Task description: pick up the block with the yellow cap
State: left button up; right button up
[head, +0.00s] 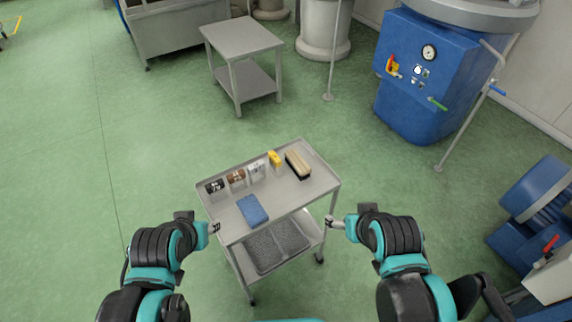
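A small block with a yellow cap (275,159) stands near the back edge of the grey cart's top tray (286,204). It is at the right end of a row of small blocks, beside the white one. My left gripper (215,228) is at the cart's front left corner, and my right gripper (329,222) is beside the cart's right side. Both are apart from the yellow-capped block. The fingers are too small to show whether either gripper is open or shut.
The row also holds a black-topped block (215,186), a brown-topped block (236,177) and a white block (257,170). A brush (298,164) lies right of the yellow cap. A blue pad (252,210) lies in front. The tray's front right is bare.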

aim_at(275, 162)
jog(key=i+j+u, duration=0.1)
jog(key=u, duration=0.3)
jog(key=i+j+u, duration=0.1)
jog(key=u, duration=0.25)
jog(key=i+u, duration=0.1)
jog(key=u, duration=0.3)
jog(key=j, duration=0.1)
